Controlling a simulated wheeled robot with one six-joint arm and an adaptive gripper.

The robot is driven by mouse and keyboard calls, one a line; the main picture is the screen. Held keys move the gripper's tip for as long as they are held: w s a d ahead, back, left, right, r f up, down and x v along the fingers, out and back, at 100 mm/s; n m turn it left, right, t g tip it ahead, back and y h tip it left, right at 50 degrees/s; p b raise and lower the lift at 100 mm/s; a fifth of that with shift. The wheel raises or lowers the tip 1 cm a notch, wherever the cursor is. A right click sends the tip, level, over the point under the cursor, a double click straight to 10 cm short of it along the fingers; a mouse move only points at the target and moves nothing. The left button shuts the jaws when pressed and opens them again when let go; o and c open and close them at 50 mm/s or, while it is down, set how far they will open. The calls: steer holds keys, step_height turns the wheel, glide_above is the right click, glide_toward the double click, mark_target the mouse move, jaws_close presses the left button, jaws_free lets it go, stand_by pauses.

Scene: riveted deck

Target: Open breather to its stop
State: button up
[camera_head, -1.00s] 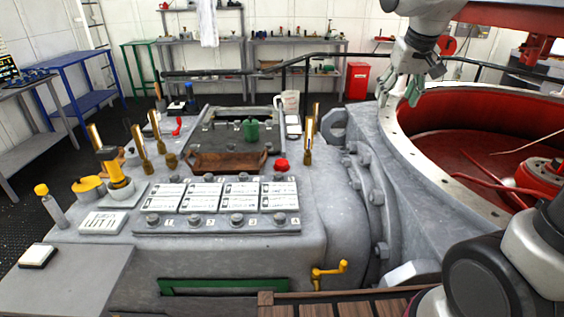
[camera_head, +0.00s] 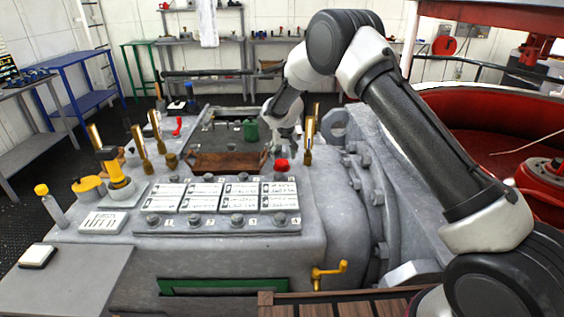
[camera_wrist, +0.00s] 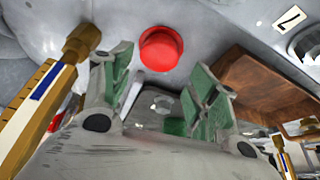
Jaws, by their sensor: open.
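A round red cap (camera_head: 282,165) sits on the grey housing, right of the open hatch and beside the brass levers. It may be the breather; I see no readable label naming it. It also shows in the wrist view (camera_wrist: 160,48), just beyond my fingertips. My gripper (camera_wrist: 165,82) is open, its two green-padded fingers spread apart with nothing between them. In the head view my gripper (camera_head: 280,143) hangs just behind the cap, partly hidden by its own wrist. I cannot tell whether it touches the housing.
Upright brass levers (camera_head: 309,140) stand right of the cap; one is close to my left finger in the wrist view (camera_wrist: 50,85). A brown tray (camera_head: 225,161) lies at the hatch's front edge. White label plates (camera_head: 235,194) with bolts lie in front. A red-lined tub (camera_head: 470,160) is at right.

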mark_target(282, 162)
steer(key=x, duration=0.6)
steer(key=shift+f, duration=0.1)
steer(key=c, duration=0.7)
